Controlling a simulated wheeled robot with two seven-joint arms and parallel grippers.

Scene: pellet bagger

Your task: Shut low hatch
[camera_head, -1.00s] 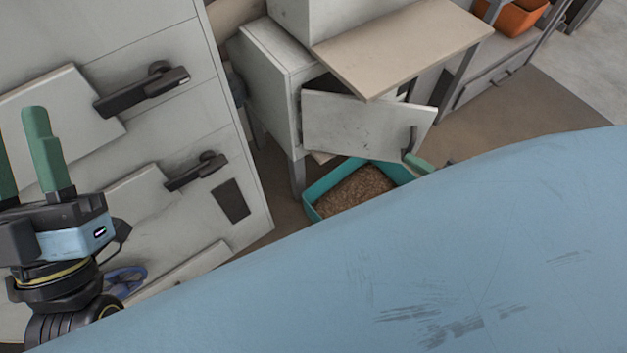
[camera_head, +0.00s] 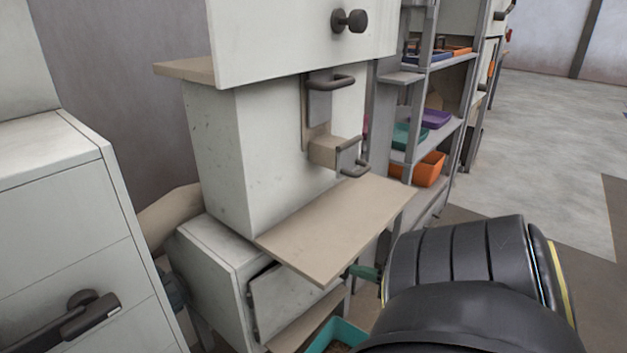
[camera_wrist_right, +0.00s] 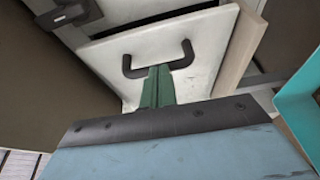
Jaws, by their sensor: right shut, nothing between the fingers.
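The low hatch (camera_head: 284,298) is a pale grey-white door on the low cabinet, below the tan shelf. The shelf hides part of it, and it looks still ajar in the head view. In the right wrist view the hatch (camera_wrist_right: 115,55) fills the upper middle, with its dark U-shaped handle (camera_wrist_right: 186,62). My right gripper (camera_wrist_right: 158,72) has its green fingers together, with their tips at the handle's opening; I cannot tell whether they touch it. In the head view my right gripper (camera_head: 362,271) shows only as a green tip beside my dark arm. My left gripper is out of view.
The tan shelf (camera_head: 340,228) juts out above the hatch. A turquoise bin (camera_head: 334,334) stands below it and also shows in the right wrist view (camera_wrist_right: 302,92). A grey cabinet (camera_head: 50,230) stands at the left, and a rack with coloured bins (camera_head: 428,170) behind at right.

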